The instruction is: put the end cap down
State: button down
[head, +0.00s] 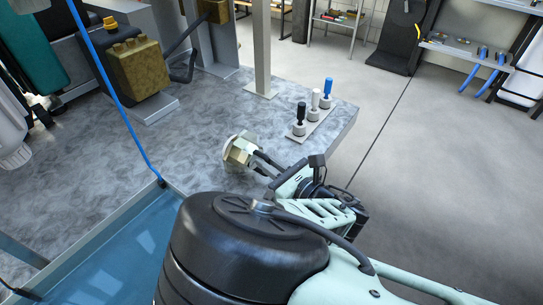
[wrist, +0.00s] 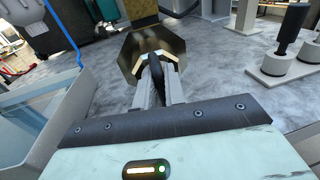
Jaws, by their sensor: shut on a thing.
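The end cap (head: 240,150) is a pale, brass-toned, many-sided piece. My gripper (head: 262,163) is shut on it, over the grey mottled worktop (head: 200,125). In the wrist view the end cap (wrist: 152,52) sits at the tips of the two fingers of my gripper (wrist: 156,78), its dark faceted face turned toward the camera. I cannot tell whether the cap touches the worktop or hangs just above it.
A small plate with black, white and blue-topped plungers (head: 313,120) stands right of the cap, near the worktop's right edge. A brass-coloured pump (head: 138,68) stands at the back left. A blue-floored basin (head: 115,262) lies front left. Worktop left of the cap is clear.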

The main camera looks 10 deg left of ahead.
jog(key=shift+f, duration=0.1)
jog(key=shift+f, duration=0.1)
jog(key=c, duration=1.5)
grip_release()
jog(key=shift+r, duration=0.2)
jog(key=b+v, duration=0.1)
jog(key=v, duration=1.1)
jog(key=shift+f+b, duration=0.1)
jog(key=shift+b, duration=0.25)
